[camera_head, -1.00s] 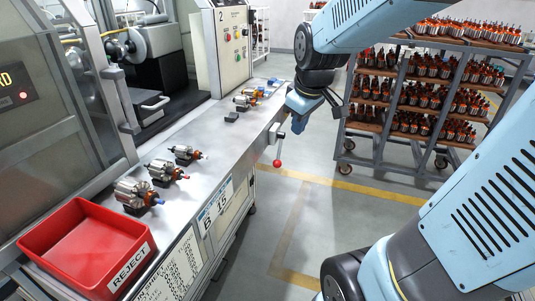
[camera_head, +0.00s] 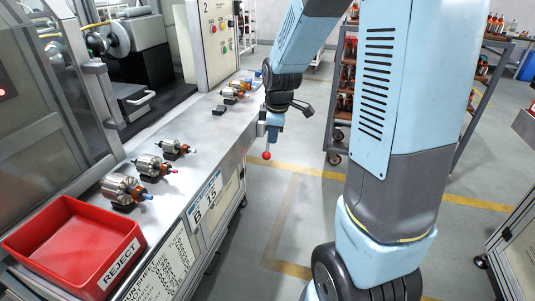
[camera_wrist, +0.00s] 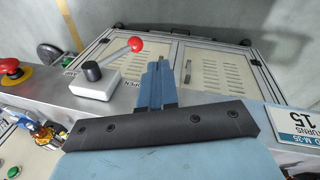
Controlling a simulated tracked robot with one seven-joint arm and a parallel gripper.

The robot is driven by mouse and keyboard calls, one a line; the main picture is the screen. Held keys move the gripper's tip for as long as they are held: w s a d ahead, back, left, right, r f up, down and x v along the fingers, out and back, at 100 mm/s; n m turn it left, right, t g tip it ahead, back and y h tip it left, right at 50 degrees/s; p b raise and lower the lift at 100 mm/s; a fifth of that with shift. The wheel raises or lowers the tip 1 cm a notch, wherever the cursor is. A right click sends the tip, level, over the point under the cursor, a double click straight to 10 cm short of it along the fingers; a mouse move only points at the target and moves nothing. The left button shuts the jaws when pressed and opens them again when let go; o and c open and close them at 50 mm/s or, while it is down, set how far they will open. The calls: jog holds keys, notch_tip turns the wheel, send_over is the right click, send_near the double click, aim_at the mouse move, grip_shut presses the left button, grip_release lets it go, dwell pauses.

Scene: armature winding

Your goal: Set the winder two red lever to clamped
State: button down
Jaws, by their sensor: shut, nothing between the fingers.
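The red lever shows in the head view as a red ball knob (camera_head: 266,155) hanging off the bench's right edge. In the wrist view its red knob (camera_wrist: 135,45) sits on a metal rod from a dark hub on a light mounting block (camera_wrist: 95,84). Lettering reading "OPEN" shows beside the block. My gripper (camera_wrist: 154,72) is shut and empty, its blue fingers just right of the block and knob, apart from the knob as far as I can see. In the head view my gripper (camera_head: 272,130) is beside the lever at the bench edge, partly hiding its mount.
The bench (camera_head: 205,135) holds several armatures (camera_head: 123,189) and a red reject bin (camera_head: 70,240). A control panel marked 2 (camera_head: 217,45) stands behind. In the wrist view a red emergency button (camera_wrist: 12,68) is at left. A parts rack (camera_head: 343,100) stands behind my arm.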

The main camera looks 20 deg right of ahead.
aim_at(268, 153)
jog(key=x, duration=0.3)
jog(key=w+x, duration=0.1)
jog(key=x, duration=0.7)
jog(key=shift+w+d, duration=0.2)
jog(key=shift+w, duration=0.2)
jog(key=shift+w+d+f, duration=0.15)
jog(key=shift+w+f, duration=0.05)
jog(key=shift+w, duration=0.6)
